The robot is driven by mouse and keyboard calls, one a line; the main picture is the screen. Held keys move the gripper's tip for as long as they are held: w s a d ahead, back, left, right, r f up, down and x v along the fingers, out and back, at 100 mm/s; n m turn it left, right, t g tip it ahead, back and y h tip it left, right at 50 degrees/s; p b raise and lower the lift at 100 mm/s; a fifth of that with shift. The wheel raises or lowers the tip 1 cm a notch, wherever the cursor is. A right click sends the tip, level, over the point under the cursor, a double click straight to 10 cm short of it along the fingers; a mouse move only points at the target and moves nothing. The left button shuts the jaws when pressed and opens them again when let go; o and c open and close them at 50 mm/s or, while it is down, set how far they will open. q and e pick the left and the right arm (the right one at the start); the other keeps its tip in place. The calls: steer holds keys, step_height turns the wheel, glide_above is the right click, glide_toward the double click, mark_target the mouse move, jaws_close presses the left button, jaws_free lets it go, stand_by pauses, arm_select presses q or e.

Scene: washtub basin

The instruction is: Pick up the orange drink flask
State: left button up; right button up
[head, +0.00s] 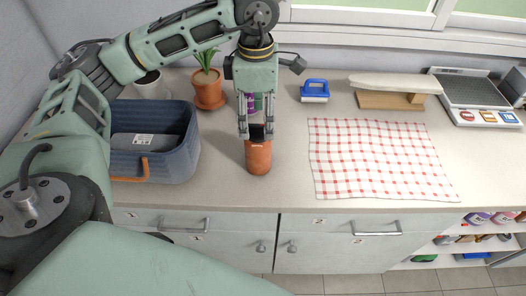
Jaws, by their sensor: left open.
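An orange drink flask (258,160) stands upright on the counter, near its front edge, in the head view. Its dark top lies between or just behind the fingertips of my left gripper (256,132). The gripper points down from above, with its fingers apart around the flask's upper end. I cannot tell whether the fingers touch it. My right gripper is not in view.
A blue basket (189,156) with an orange handle stands left of the flask. A potted plant (209,92) and a purple item (250,104) are behind. A blue brush (314,90) and a checked cloth (375,157) lie to the right on the counter.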

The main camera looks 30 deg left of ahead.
mark_target(258, 124)
arm_select(q)
steer(key=f, duration=0.1)
steer(key=f+p, duration=0.1)
steer(key=f, duration=0.1)
steer(key=shift+w, duration=0.3)
steer(key=shift+s+f+p, duration=0.2)
steer(key=shift+f+p, duration=0.05)
steer(key=shift+p, duration=0.1)
step_height(258, 124, down, 4)
steer(key=shift+r+p, duration=0.15)
steer(key=shift+p, duration=0.7)
steer(key=shift+w+f, duration=0.1)
steer(key=shift+f, duration=0.4)
steer(key=shift+r, duration=0.1)
steer(key=shift+c, duration=1.1)
steer(key=c, duration=1.3)
